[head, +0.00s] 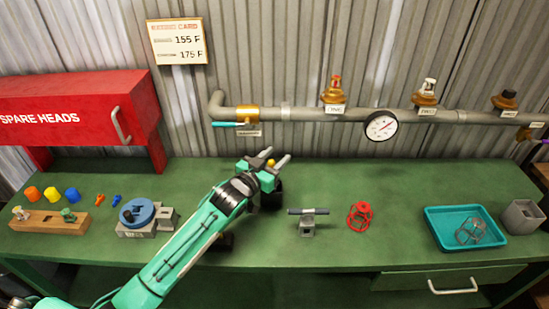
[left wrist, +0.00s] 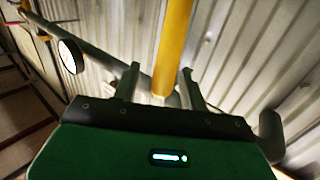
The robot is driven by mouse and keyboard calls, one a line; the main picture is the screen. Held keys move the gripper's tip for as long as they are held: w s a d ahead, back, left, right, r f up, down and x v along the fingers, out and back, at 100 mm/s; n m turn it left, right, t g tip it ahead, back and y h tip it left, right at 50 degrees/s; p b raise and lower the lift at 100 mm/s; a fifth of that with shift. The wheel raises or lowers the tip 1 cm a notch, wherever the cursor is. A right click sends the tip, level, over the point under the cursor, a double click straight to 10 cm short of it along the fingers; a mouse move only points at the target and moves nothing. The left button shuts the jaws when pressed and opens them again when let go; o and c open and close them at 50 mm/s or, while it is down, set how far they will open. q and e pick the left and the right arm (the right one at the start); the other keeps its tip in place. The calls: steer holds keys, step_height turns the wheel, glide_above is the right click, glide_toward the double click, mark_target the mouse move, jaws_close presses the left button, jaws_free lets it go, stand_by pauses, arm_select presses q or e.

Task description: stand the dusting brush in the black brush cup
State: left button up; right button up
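A yellow rod, seemingly the dusting brush's handle (left wrist: 172,45), passes between the spread fingers of my left gripper (left wrist: 160,82) in the left wrist view. Clear space shows beside the rod. In the head view my left gripper (head: 274,162) is above the bench's back half with its fingers apart, and a small yellow end (head: 270,162) shows between them. A dark shape (head: 274,196) shows just below the gripper. It may be the black brush cup, but the gripper and arm cover much of it. The brush's bristles are hidden. My right gripper is not in view.
The green bench (head: 400,185) holds a wooden block (head: 48,222), a blue round part (head: 136,212), a grey stand (head: 307,226), a red cage (head: 360,216), a teal tray (head: 434,222) and a grey box (head: 522,217). A pipe (head: 300,114) runs along the wall behind.

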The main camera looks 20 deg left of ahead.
arm_select(q)
steer(key=shift+s+a+f, duration=0.1)
steer(key=shift+s+a, duration=0.1)
steer(key=shift+s, duration=0.25)
steer(key=b+v, duration=0.2)
steer(key=v, duration=1)
steer(key=shift+s+a, duration=0.15)
steer(key=shift+s, duration=0.2)
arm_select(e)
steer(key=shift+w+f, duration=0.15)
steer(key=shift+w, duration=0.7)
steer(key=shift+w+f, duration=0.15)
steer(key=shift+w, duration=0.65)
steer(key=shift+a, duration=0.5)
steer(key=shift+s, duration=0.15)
